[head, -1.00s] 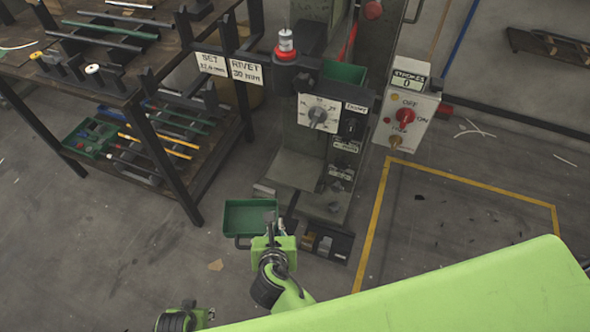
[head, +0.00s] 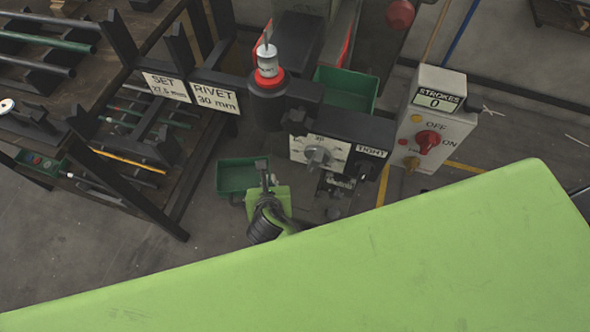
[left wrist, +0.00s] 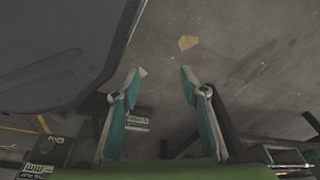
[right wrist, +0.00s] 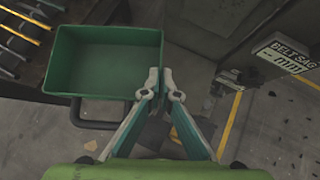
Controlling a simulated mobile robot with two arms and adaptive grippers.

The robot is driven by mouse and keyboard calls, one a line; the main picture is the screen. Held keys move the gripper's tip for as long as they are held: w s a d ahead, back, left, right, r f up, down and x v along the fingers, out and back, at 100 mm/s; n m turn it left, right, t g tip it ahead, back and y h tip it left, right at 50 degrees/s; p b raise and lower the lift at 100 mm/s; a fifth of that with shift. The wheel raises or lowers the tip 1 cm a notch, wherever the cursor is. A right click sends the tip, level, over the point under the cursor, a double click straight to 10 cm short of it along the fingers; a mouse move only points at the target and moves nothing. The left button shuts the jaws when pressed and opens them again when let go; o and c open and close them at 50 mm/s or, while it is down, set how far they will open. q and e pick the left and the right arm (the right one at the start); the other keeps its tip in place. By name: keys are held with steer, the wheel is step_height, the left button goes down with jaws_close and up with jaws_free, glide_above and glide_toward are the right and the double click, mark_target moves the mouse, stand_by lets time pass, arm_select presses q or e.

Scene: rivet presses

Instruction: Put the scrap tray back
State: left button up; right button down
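The green scrap tray (head: 238,192) is empty and roughly level, low beside the rivet press in the head view. In the right wrist view the tray (right wrist: 63,60) fills the upper left, with a dark handle loop below its near edge. My right gripper (head: 262,166) is at the tray's right side. In the right wrist view its fingertips (right wrist: 159,80) are close together on the tray's right rim, apparently clamped on it. My left gripper (left wrist: 158,75) is open and empty above bare floor; it is not visible in the head view.
The press (head: 310,125) has a dial and a second green bin (head: 345,90) behind its head. A control box (head: 435,125) stands to its right. A dark rack (head: 175,215) with rods and label plates is at left. My green body covers the foreground.

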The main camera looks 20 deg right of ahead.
steer(key=d+f+b, duration=0.1)
steer(key=d+f, duration=0.2)
steer(key=d, duration=0.1)
steer(key=w+d+f+b, duration=0.1)
steer(key=d+f, duration=0.1)
steer(key=d, duration=0.2)
steer(key=d+f+b, duration=0.1)
steer(key=d+f, duration=0.2)
steer(key=d, duration=0.1)
steer(key=shift+w+f+b, duration=0.3)
steer(key=shift+w, duration=0.1)
steer(key=shift+w+d+f, duration=0.1)
steer(key=shift+d+f, duration=0.35)
step_height(320, 180, down, 3)
steer(key=shift+r+b, duration=0.1)
steer(key=shift+b, duration=0.75)
arm_select(q)
steer(key=w+r, duration=0.2)
steer(key=r, duration=0.7)
steer(key=w+r+t, duration=0.1)
steer(key=w+r, duration=0.2)
steer(key=r, duration=0.6)
steer(key=shift+w+d, duration=0.2)
steer(key=shift+w, duration=0.05)
arm_select(e)
steer(key=c, duration=2.5)
jaws_free()
steer(key=shift+f, duration=0.25)
steer(key=shift+o, duration=1.1)
